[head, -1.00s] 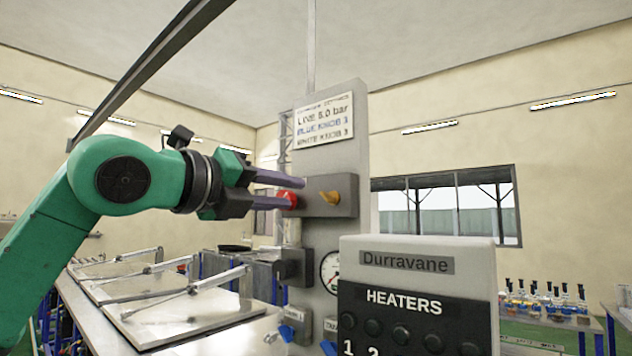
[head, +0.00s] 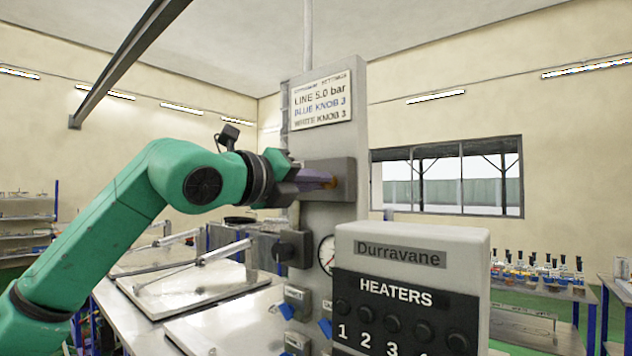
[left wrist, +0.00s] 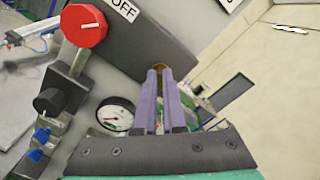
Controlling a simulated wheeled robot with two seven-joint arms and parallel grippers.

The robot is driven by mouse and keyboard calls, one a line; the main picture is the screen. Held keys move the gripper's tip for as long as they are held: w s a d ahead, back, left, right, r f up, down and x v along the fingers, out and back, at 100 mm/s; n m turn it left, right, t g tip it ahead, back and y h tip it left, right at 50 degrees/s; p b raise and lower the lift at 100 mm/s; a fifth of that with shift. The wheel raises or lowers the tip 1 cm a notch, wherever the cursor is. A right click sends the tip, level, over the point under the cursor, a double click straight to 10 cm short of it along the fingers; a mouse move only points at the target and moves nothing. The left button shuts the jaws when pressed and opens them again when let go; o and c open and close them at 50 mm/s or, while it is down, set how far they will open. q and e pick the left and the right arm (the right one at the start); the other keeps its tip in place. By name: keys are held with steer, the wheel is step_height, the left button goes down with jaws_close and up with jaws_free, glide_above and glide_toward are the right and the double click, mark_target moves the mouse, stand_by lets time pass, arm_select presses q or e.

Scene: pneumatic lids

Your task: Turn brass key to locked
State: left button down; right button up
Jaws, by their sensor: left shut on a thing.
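The brass key (head: 331,183) sits on a grey box (head: 347,168) on the front of the tall panel. Only a bit of it shows past my fingertips. My left gripper (head: 322,180) reaches in from the left and is shut on the key. In the left wrist view the two purple fingers (left wrist: 160,75) are close together, with a sliver of brass (left wrist: 158,66) at their tips. A red knob (left wrist: 84,25) is on the same box, to the left in the wrist view; my gripper hides it in the head view. My right gripper is not in view.
A sign (head: 321,100) is above the key box. A dark knob (head: 291,249), a gauge (head: 327,254) and blue-handled valves (head: 287,311) are below. The Durravane heater box (head: 412,252) stands in front at the right. Metal lids (head: 195,287) lie at the left.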

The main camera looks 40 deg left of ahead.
arm_select(q)
steer(key=shift+f+m, duration=0.15)
steer(key=shift+m, duration=0.25)
steer(key=shift+w+d+f+m, duration=0.1)
steer(key=shift+m, duration=4.2)
steer(key=shift+w+d+f+m, duration=0.1)
steer(key=shift+m, duration=4.2)
steer(key=shift+s, duration=0.1)
steer(key=c, duration=1)
jaws_free()
steer(key=shift+r, duration=0.15)
steer(key=shift+a, duration=0.1)
